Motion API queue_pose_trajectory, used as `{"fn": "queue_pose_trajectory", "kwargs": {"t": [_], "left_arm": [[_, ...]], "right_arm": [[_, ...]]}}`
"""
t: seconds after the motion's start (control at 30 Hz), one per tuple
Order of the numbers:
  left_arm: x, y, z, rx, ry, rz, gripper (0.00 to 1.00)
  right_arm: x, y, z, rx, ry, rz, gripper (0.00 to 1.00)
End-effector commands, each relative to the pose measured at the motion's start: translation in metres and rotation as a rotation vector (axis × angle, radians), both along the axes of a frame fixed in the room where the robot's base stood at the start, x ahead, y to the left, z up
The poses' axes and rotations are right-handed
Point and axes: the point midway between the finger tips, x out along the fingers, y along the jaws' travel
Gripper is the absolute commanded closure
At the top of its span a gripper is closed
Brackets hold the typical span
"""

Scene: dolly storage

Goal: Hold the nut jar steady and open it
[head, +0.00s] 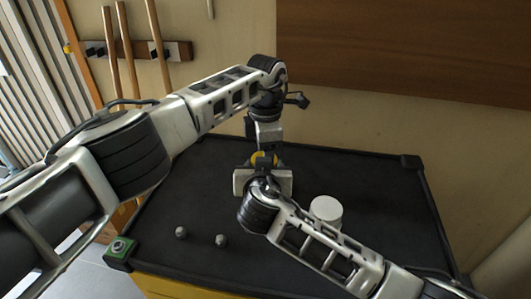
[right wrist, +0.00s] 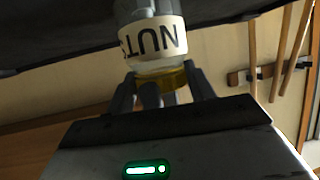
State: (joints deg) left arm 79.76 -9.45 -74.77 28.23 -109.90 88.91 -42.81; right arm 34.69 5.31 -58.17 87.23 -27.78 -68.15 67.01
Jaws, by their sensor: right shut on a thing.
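The nut jar (right wrist: 150,42) is clear, with a cream label reading "NUTS" that appears upside down in the right wrist view. Its yellow lid (right wrist: 172,78) faces my right gripper (right wrist: 161,85), whose dark fingers are shut around it. In the head view a bit of the yellow lid (head: 258,157) shows between my two grippers; the rest of the jar is hidden. My right gripper comes from the near right, over the table's middle. My left gripper (head: 264,147) reaches down on the jar's far side; its fingers are too hidden to tell their state.
The black-topped table (head: 370,190) has raised edges. A white round object (head: 326,210) stands just right of my right wrist. Two small grey knobs (head: 181,232) (head: 221,240) lie at the front left. Wooden handles (head: 113,60) hang on the wall behind. The table's right side is clear.

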Motion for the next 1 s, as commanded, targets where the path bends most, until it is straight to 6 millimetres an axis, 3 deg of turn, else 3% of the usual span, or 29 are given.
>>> {"fn": "queue_pose_trajectory", "kwargs": {"t": [0.87,0.9,0.97,1.0], "left_arm": [[-0.0001,0.0038,-0.0009,0.009,0.005,0.002,0.73],[0.0,0.0039,-0.0009,0.009,0.005,0.002,0.38],[0.0,0.0037,-0.0009,0.008,0.005,0.002,0.24],[0.0,0.0034,-0.0008,0.007,0.004,0.002,0.24]], "right_arm": [[0.0008,-0.006,-0.0055,-0.009,0.011,-0.014,1.0],[0.0009,-0.0061,-0.0055,-0.009,0.011,-0.014,1.0],[0.001,-0.0063,-0.0057,-0.009,0.011,-0.015,1.0],[0.001,-0.0063,-0.0057,-0.01,0.011,-0.014,1.0]]}}
